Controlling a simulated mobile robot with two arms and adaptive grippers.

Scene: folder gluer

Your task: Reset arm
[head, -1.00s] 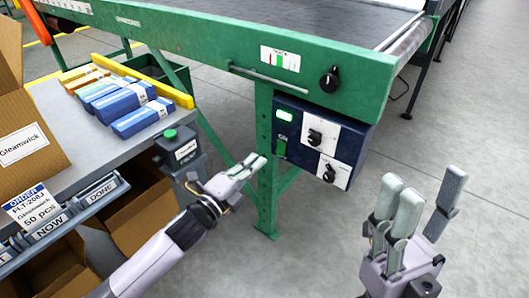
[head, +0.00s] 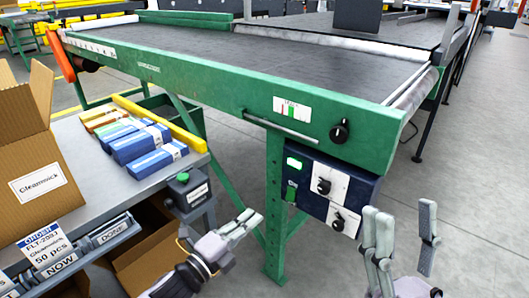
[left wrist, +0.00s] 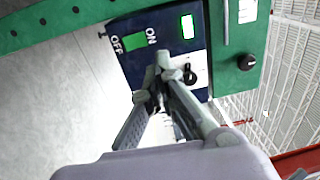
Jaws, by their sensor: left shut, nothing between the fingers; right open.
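My left gripper (head: 250,219) is shut and empty in the lower middle of the head view, in front of the green machine frame and left of the control box. In the left wrist view its fingers (left wrist: 163,70) lie together across the picture of the control box (left wrist: 140,50). That dark blue box (head: 312,228) hangs under the conveyor, with a lit green display (head: 294,163), a green ON/OFF switch (head: 291,190) and two black knobs on white plates. My right gripper (head: 402,235) is open and empty at the lower right, fingers pointing up, apart from the box.
A green-framed conveyor (head: 230,95) crosses the view, with a black knob (head: 340,131) on its side. The grey bench (head: 92,160) at left holds an open carton (head: 40,150), blue packs (head: 157,160) and a black push-button box (head: 187,190). Floor at right is clear.

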